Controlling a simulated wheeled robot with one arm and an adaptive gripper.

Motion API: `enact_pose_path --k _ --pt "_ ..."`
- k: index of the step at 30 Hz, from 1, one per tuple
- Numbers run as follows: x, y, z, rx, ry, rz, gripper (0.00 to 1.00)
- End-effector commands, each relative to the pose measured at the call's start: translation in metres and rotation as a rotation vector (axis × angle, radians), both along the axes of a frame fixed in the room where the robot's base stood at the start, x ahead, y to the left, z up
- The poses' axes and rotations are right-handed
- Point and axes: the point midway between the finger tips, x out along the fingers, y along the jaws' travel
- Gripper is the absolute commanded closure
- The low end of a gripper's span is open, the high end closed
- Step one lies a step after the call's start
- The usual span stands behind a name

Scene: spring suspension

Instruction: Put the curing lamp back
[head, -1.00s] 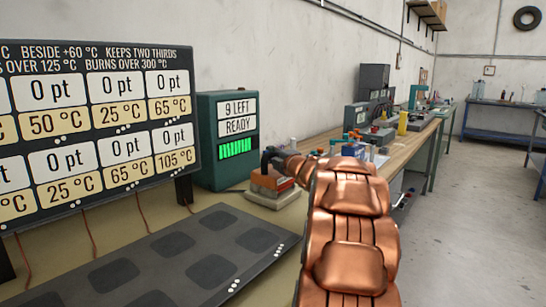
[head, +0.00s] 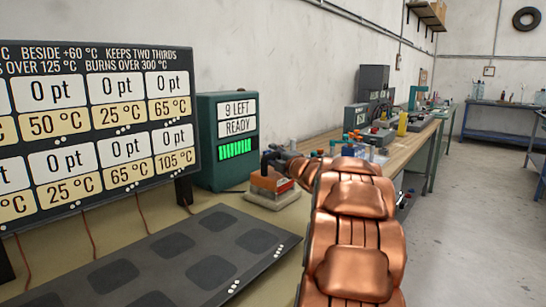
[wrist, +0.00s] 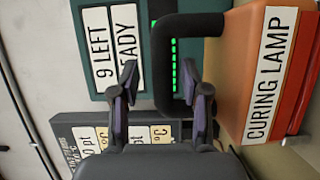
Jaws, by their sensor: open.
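The curing lamp (head: 270,181) is an orange block with a black handle. It rests on a pale base (head: 272,200) on the bench, in front of the green charger-like box. In the wrist view the lamp (wrist: 262,75) fills the right side, with its label readable. Its black loop handle (wrist: 163,75) projects left toward my gripper. My gripper (wrist: 168,80) is open, with one finger on each side of the handle's bar. I cannot tell whether either finger touches it. In the head view my copper arm hides the gripper's fingers and part of the lamp.
The green box (head: 228,140) reads "9 LEFT READY" with lit green bars. A dark display board (head: 95,125) stands left. A dark plate with rounded pads (head: 165,270) lies on the front bench. Several tools crowd the wooden bench (head: 405,140) beyond. The floor at right is clear.

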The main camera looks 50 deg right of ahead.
Motion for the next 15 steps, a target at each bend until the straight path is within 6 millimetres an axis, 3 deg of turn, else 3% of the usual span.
enact_pose_path --k 15 --pt "-0.078 0.024 0.001 -0.001 0.001 -0.004 0.54"
